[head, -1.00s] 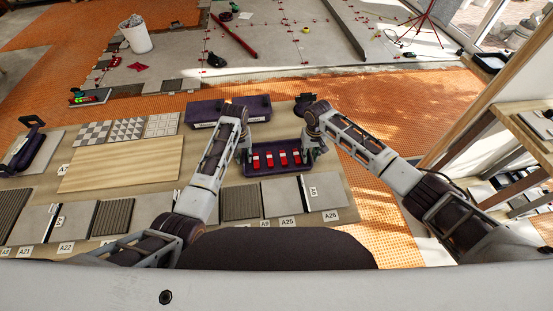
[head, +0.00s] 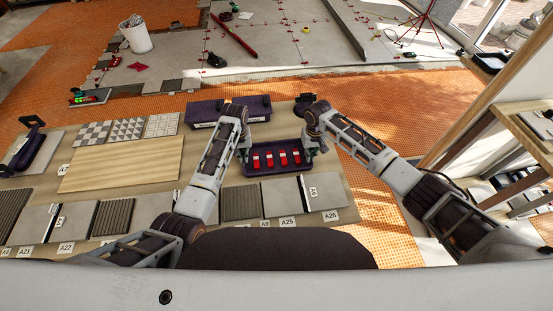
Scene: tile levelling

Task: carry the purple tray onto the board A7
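The purple tray (head: 278,172) lies on the right part of the work table and holds several red-and-white pieces in a row. The board A7 (head: 120,166) is a bare, light wood-grained plank to the left of the tray, with its label at its left edge. My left gripper (head: 244,155) is at the tray's left end and my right gripper (head: 309,154) is at its right end. Both point down beside the tray ends. The fingers are too small and partly hidden, so I cannot tell whether they are closed on the tray.
A purple bin (head: 258,107) stands behind the tray, partly hidden by my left arm. Patterned tiles (head: 126,129) lie behind the board. Grey and ribbed tiles (head: 113,216) line the table's front. My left forearm passes over the space between board and tray.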

